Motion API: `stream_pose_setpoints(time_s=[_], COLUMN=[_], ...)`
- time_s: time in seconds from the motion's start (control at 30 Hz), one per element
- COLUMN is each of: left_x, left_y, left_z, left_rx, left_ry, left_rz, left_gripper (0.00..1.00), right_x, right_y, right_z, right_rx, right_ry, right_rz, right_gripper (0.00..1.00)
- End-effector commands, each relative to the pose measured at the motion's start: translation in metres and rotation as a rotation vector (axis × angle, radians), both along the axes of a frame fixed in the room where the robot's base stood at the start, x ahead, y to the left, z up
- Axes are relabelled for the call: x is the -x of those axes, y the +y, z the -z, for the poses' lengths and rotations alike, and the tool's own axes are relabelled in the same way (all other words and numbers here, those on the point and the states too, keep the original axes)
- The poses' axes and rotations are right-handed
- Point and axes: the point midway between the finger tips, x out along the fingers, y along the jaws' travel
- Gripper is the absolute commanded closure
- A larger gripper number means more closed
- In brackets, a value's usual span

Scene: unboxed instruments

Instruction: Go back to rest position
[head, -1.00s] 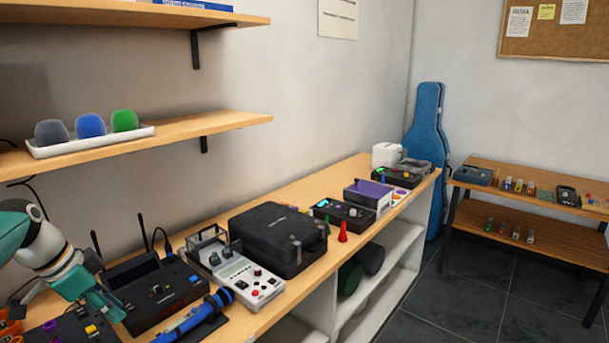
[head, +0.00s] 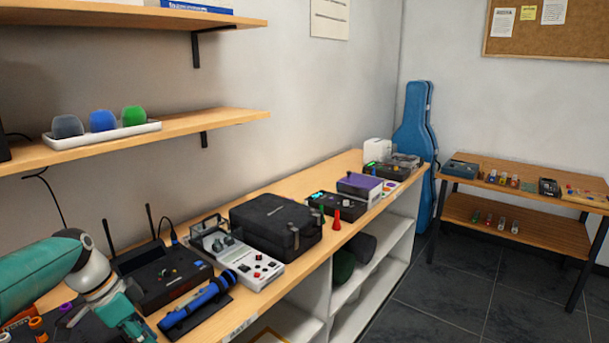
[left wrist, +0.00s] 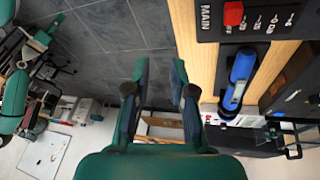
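My left gripper (head: 134,322) is at the bottom left of the head view, over the near end of the long wooden bench (head: 290,283). In the left wrist view its two fingers (left wrist: 154,80) stand apart with nothing between them, above dark floor tiles and beside the bench edge. A blue handheld microphone (head: 198,304) lies on the bench to the right of the gripper; it also shows in the left wrist view (left wrist: 240,76).
A black receiver with antennas (head: 165,279), a white-grey instrument (head: 253,264) and a black case (head: 277,227) stand along the bench. A wall shelf (head: 220,118) holds a tray of coloured foam covers. A blue instrument case (head: 413,150) leans in the corner. The tiled floor (head: 440,290) is open at right.

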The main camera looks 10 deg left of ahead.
Motion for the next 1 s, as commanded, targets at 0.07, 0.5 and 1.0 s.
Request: stream_pose_setpoints(time_s=[0.07, 0.5, 1.0], left_x=[0.001, 0.067, 0.21], left_y=[-0.019, -0.173, -0.267], left_z=[0.024, 0.23, 0.347], left_rx=[0.023, 0.086, 0.017], left_ry=[0.051, 0.397, 0.468], left_rz=[0.038, 0.075, -0.614], left_gripper=[0.76, 0.76, 0.76], right_x=[0.0, 0.0, 0.0], right_y=[0.0, 0.0, 0.0], right_z=[0.0, 0.0, 0.0], right_rx=[0.0, 0.0, 0.0], right_ry=[0.001, 0.0, 0.0], right_rz=[0.0, 0.0, 0.0], right_gripper=[0.62, 0.62, 0.62])
